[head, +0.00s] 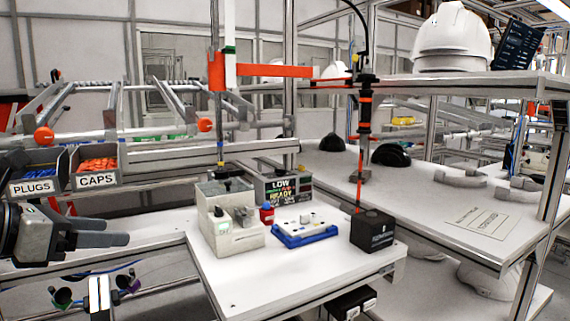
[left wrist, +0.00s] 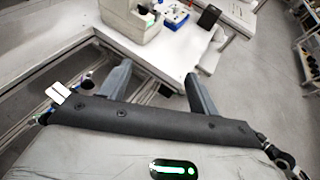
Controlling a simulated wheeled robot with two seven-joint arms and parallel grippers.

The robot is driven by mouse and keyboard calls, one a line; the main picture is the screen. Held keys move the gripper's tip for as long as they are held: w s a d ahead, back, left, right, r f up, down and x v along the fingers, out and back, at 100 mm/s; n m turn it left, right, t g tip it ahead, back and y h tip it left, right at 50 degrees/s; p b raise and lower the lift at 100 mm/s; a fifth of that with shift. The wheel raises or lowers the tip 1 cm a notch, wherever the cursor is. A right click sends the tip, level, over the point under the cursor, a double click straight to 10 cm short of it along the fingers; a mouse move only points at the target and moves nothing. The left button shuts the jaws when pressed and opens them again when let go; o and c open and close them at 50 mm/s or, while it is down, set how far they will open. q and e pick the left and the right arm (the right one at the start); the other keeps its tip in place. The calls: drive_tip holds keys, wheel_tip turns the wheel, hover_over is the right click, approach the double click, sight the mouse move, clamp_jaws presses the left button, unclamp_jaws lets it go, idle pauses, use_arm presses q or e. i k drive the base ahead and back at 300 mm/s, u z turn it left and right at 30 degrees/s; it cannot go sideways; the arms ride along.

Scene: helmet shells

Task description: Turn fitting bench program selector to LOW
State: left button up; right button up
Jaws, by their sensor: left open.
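The fitting bench unit (head: 232,238) is a light grey box on the white bench, with small dark knobs on its stepped top. Which knob is the program selector is too small to tell. A dark display (head: 283,188) behind it reads LOW, with READY below. The unit also shows at the top of the left wrist view (left wrist: 130,18). My left gripper (head: 118,234) is at the left of the head view, left of the bench and apart from the unit. In the left wrist view its fingers (left wrist: 158,72) are spread with nothing between them. My right gripper is not in view.
A red button (head: 267,213), a blue-and-white tray (head: 304,230) and a black box (head: 372,230) stand right of the unit. A vertical tool (head: 365,140) hangs above the black box. PLUGS (head: 33,187) and CAPS (head: 97,180) bins are at left. The bench front is clear.

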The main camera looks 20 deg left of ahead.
sight(279, 172)
drive_tip(key=i, duration=1.65)
